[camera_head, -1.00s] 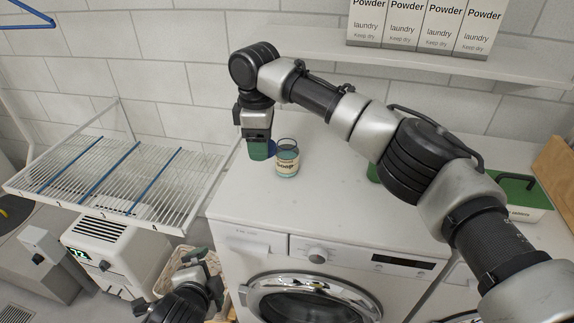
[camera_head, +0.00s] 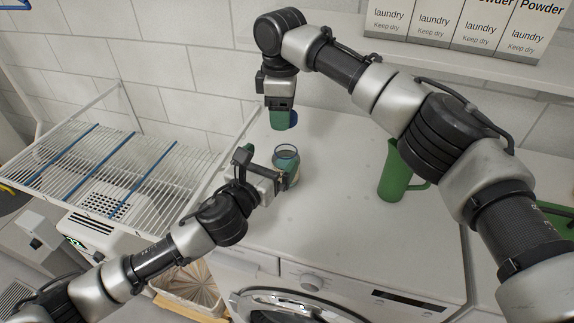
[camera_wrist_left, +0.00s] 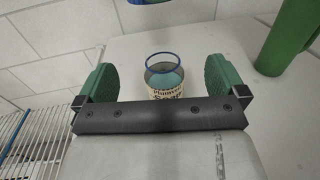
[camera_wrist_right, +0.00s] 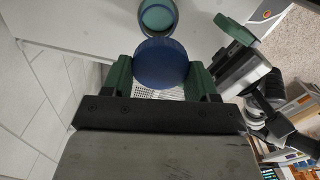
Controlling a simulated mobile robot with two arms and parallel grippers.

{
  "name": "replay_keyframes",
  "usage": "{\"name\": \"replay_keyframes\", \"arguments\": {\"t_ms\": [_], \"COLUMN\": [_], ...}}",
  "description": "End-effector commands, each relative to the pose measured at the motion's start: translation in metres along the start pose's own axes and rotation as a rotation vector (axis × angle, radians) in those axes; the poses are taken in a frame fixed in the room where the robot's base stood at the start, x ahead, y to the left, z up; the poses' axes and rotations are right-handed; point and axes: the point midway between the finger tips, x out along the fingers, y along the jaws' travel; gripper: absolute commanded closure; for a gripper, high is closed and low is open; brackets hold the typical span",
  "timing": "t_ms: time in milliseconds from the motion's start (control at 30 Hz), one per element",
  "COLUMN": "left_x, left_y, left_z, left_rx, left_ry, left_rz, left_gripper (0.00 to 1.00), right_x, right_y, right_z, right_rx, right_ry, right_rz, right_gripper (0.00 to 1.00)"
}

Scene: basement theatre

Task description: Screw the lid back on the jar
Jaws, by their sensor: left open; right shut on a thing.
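The jar (camera_head: 287,167), clear with a cream label and a blue rim, stands upright and open on the white washing machine. My left gripper (camera_head: 285,182) is open beside the jar. In the left wrist view the jar (camera_wrist_left: 165,82) shows between and beyond the spread green fingers. My right gripper (camera_head: 281,120) is shut on the blue lid (camera_head: 292,119) and holds it above the machine top, behind the jar in the head view. In the right wrist view the lid (camera_wrist_right: 160,64) sits between the fingers, and the open jar (camera_wrist_right: 158,17) lies apart from it.
A green jug (camera_head: 397,178) stands on the machine to the right of the jar. A wire drying rack (camera_head: 75,165) is at the left. Laundry powder boxes (camera_head: 420,20) stand on the wall shelf (camera_head: 400,48). The machine top between jar and jug is clear.

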Motion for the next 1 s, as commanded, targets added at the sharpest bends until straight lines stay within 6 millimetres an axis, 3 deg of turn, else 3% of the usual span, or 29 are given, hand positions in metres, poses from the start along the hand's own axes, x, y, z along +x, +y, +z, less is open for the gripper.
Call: {"name": "replay_keyframes", "arguments": {"t_ms": [233,633,800,1000], "left_x": [0.0,0.001,0.036,0.063], "left_y": [0.0,-0.001,-0.001,-0.001], "left_z": [-0.014,-0.085,-0.08,-0.08], "left_rx": [-0.005,-0.007,-0.006,-0.005], "left_ry": [0.003,0.005,0.0,-0.001], "left_rz": [0.002,0.003,0.003,0.002], "left_gripper": [0.0,0.0,0.0,0.0], "right_x": [0.0,0.0,0.0,0.0], "right_y": [0.0,0.0,0.0,0.0], "right_z": [0.001,0.001,0.001,0.001], "right_rx": [0.002,0.001,0.001,0.002], "right_ry": [0.0,0.0,0.0,0.0], "right_rz": [0.0,0.0,0.0,0.0], "right_gripper": [0.63,0.63,0.63,0.63]}}
